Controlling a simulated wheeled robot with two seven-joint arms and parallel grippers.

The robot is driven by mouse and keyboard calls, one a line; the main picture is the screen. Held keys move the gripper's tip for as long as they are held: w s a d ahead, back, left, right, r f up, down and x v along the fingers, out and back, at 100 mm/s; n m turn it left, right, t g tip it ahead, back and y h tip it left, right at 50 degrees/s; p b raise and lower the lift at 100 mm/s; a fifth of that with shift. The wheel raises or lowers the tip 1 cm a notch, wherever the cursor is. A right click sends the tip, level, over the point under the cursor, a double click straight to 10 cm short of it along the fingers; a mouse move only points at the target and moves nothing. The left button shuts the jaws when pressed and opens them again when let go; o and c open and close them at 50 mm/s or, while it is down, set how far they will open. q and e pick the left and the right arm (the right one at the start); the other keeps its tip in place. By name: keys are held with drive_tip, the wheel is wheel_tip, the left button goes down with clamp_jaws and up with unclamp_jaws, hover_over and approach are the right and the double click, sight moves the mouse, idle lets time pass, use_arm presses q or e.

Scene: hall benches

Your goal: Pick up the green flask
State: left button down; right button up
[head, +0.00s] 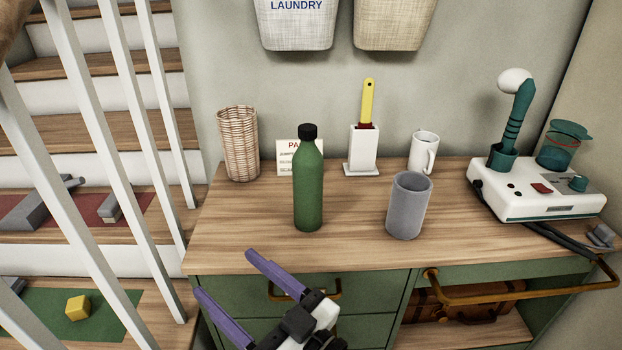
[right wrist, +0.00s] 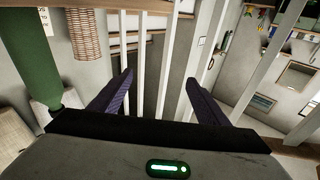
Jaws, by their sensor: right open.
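The green flask (head: 308,185), a bottle with a black cap, stands upright on the wooden top of the bench. It also shows upside down at the left edge of the right wrist view (right wrist: 33,62). My right gripper (head: 223,272) has purple fingers spread apart with nothing between them. It is in front of the bench's front edge, lower left of the flask and apart from it. In the right wrist view the gripper (right wrist: 159,77) has its fingers pointing past the flask toward the stair railing. My left gripper is not in view.
A grey cup (head: 408,208) stands right of the flask. Behind are a wicker basket (head: 240,145), a small sign (head: 287,157), a white holder with a yellow-handled brush (head: 363,150) and a white mug (head: 424,150). A white device (head: 540,195) is at right. White railing bars (head: 100,130) are left.

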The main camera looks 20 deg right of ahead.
sight(304, 179)
drive_tip(key=w+d+r+m+t+h, duration=0.2)
drive_tip(key=r+m+t+h, duration=0.15)
drive_tip(key=r, duration=0.45)
drive_tip(key=w+d+r+m+t+h, duration=0.1)
drive_tip(key=w+r+m+t+h, duration=0.2)
drive_tip(key=r+t, duration=0.35)
drive_tip(key=w+d+f+m+g+h, duration=0.2)
drive_tip(key=d+f+g+h, duration=0.1)
drive_tip(key=h, duration=0.1)
drive_tip(key=w+d+f+m+g+h, duration=0.2)
drive_tip(key=w+d+g+h, duration=0.1)
drive_tip(key=d+g+h, duration=0.1)
drive_tip(key=w+d+f+m+g+h+p, duration=0.1)
drive_tip(key=w+d+f+m+g+h, duration=0.1)
drive_tip(key=w+d+f+g+h, duration=0.1)
drive_tip(key=shift+d+f+g+h, duration=0.3)
drive_tip(key=shift+d+g+h, duration=0.3)
drive_tip(key=shift+h, duration=0.55)
drive_tip(key=x, duration=0.6)
drive_tip(key=shift+a+f, duration=0.15)
drive_tip(key=shift+f, duration=0.1)
drive_tip(key=c, duration=1.3)
drive_tip(key=shift+r, duration=0.1)
drive_tip(key=shift+c, duration=0.9)
